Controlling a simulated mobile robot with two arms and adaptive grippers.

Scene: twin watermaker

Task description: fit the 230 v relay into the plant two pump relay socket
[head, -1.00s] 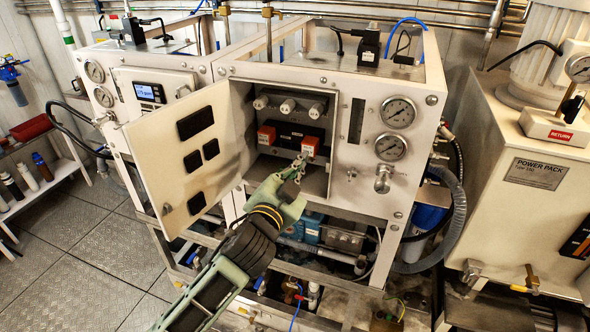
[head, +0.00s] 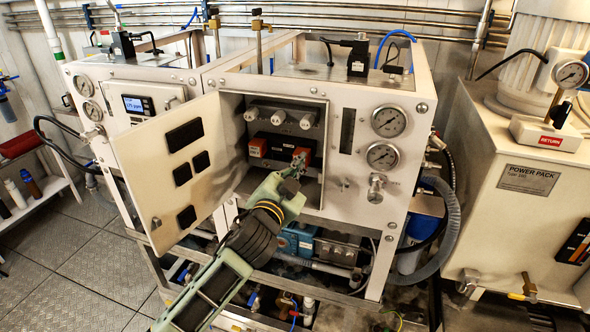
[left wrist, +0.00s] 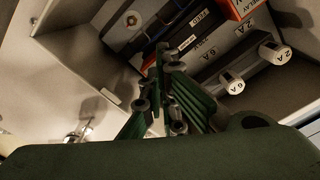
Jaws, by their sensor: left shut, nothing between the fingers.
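An open panel box in the frame holds a row with a black block (head: 280,147). One orange relay (head: 257,147) sits at its left end and another orange relay (head: 302,156) at its right end. My left gripper (head: 295,169) is shut and empty, its fingertips just in front of the right relay and partly covering it. In the left wrist view the gripper (left wrist: 165,62) is shut near the row, and an orange relay with a printed label (left wrist: 245,8) shows at the top. Neither the sockets nor how deep the right relay sits can be made out. My right gripper is not in view.
White fuse caps (head: 279,117) line the box above the relays. The open door (head: 176,170) stands to the left of my arm. Gauges (head: 383,155) are on the right of the panel. The power pack (head: 528,180) stands at far right.

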